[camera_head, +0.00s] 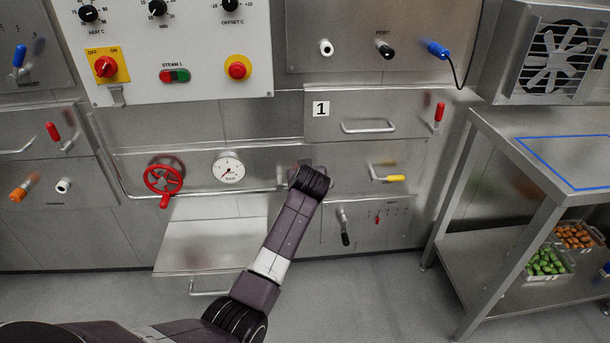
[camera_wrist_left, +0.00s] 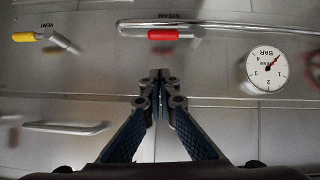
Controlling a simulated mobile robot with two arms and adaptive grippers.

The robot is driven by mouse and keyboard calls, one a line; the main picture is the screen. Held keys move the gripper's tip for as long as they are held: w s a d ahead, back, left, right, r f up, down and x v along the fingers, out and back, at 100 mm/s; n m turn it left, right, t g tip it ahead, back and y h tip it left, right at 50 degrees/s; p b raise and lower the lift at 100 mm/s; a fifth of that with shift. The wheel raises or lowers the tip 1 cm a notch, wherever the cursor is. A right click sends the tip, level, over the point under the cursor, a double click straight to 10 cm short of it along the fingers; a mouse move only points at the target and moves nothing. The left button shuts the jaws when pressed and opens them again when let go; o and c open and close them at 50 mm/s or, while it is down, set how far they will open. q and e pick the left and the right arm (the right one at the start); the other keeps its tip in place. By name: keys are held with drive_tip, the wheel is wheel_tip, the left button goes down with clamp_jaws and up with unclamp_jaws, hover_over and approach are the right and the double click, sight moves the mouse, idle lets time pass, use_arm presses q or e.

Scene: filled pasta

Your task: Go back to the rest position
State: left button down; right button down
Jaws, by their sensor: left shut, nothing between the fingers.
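My left arm comes in from the bottom left of the head view and reaches up to the lower machine panel. Its wrist (camera_head: 312,181) is in front of the panel, left of the yellow-tipped lever (camera_head: 395,178), and hides the gripper there. In the left wrist view my left gripper (camera_wrist_left: 160,76) is shut and empty, its fingertips together. The red steam handle (camera_wrist_left: 163,34) on its metal pipe shows just beyond the tips, apart from them in the picture. My right gripper is in neither view.
A red handwheel (camera_head: 163,179) and a pressure gauge (camera_head: 229,168) are left of the wrist. A drawer handle (camera_head: 369,126) is above right. A steel table (camera_head: 500,140) with crates on its lower shelf stands at the right. Floor shows below the panel.

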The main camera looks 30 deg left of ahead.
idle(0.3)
